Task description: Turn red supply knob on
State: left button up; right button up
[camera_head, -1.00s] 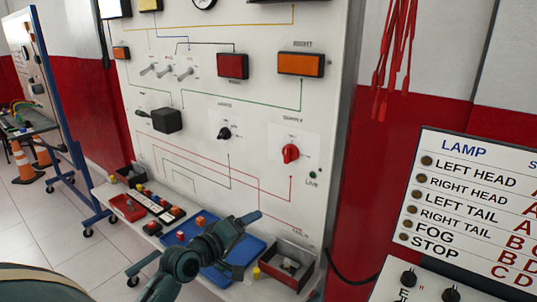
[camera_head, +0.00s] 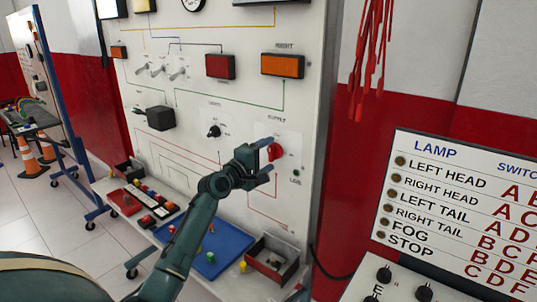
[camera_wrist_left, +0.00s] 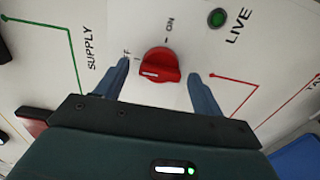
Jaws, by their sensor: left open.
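The red supply knob (camera_head: 274,151) is on the white panel (camera_head: 215,100). My left gripper (camera_head: 268,158) is open at the knob, with one finger above it and one below in the head view. In the left wrist view the red knob (camera_wrist_left: 159,66) sits between the two open fingertips (camera_wrist_left: 160,72), with a visible gap on each side. Its white mark points toward the OFF label, whose first letter is covered by a finger. The ON label (camera_wrist_left: 170,24) is clear. A green LIVE light (camera_wrist_left: 217,18) is beside it. My right gripper is not in view.
A black knob (camera_head: 214,131) and black box (camera_head: 160,118) are left of the supply knob. A lamp chart (camera_head: 460,200) stands at right.

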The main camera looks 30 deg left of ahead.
pick_arm(q)
jog(key=shift+w, duration=0.55)
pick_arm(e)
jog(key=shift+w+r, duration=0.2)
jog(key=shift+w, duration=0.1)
pick_arm(q)
jog(key=shift+c, duration=0.6)
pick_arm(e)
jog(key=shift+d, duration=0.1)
pick_arm(q)
jog(key=c, duration=0.9)
jog(key=shift+o, duration=0.2)
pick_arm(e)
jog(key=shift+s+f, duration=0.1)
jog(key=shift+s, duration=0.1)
